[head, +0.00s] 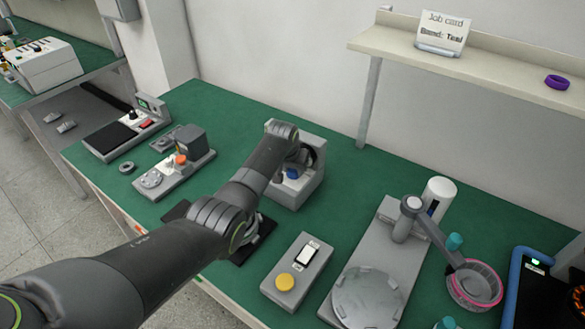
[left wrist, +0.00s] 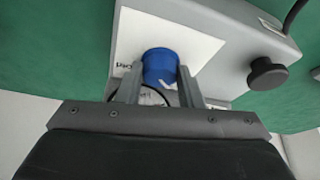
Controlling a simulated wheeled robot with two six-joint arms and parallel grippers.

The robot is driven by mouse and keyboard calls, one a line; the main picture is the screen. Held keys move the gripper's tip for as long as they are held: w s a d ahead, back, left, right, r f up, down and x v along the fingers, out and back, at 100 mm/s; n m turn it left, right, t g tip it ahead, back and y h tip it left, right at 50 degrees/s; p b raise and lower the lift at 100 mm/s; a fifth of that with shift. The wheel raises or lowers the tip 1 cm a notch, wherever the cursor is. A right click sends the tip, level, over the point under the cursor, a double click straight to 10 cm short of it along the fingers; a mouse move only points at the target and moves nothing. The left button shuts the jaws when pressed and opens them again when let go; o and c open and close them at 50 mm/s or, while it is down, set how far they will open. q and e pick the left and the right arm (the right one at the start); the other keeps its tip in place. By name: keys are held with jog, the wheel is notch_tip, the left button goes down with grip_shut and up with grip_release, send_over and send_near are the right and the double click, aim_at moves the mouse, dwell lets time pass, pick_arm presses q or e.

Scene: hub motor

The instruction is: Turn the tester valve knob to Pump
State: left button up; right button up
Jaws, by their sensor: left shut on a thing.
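The tester (head: 312,177) is a grey box on the green bench, partly hidden behind my left arm in the head view. Its blue valve knob (left wrist: 160,68) sits on a white label plate (left wrist: 190,38) in the left wrist view. The knob also shows small in the head view (head: 292,173). My left gripper (left wrist: 160,82) is shut on the blue knob, with a finger on each side. Lettering beside the knob is partly covered and too small to read surely. A white mark shows on the knob. My right gripper is not in view.
A black knob (left wrist: 268,74) stands on the tester beside the plate. A grey box with a yellow button (head: 285,282) and a fixture with a round plate (head: 368,297) stand in front and right. A shelf (head: 490,62) holds a job card (head: 441,34) above.

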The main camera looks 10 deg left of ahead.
pick_arm(q)
jog(key=shift+m, duration=0.3)
jog(key=shift+a+m+h, duration=0.2)
jog(key=shift+m+h, duration=0.3)
jog(key=shift+m, duration=0.4)
jog(key=shift+w+f+m+g+h+b, duration=0.15)
jog(key=shift+m+g+h+b, duration=0.2)
jog(key=shift+m, duration=0.55)
jog(key=m+h+b, duration=0.1)
jog(key=m+b, duration=0.1)
jog(key=m, duration=0.1)
jog(key=shift+a+f+g, duration=0.1)
jog(key=shift+a+g, duration=0.05)
jog(key=shift+g, duration=0.2)
jog(key=shift+m+g+b, duration=0.4)
jog(key=shift+m+b, duration=0.9)
jog(key=shift+b, duration=0.15)
jog(key=shift+r+h, duration=0.2)
jog(key=shift+h, duration=0.05)
jog(key=o, duration=1)
jog(key=shift+w, duration=0.1)
jog(key=shift+c, duration=0.2)
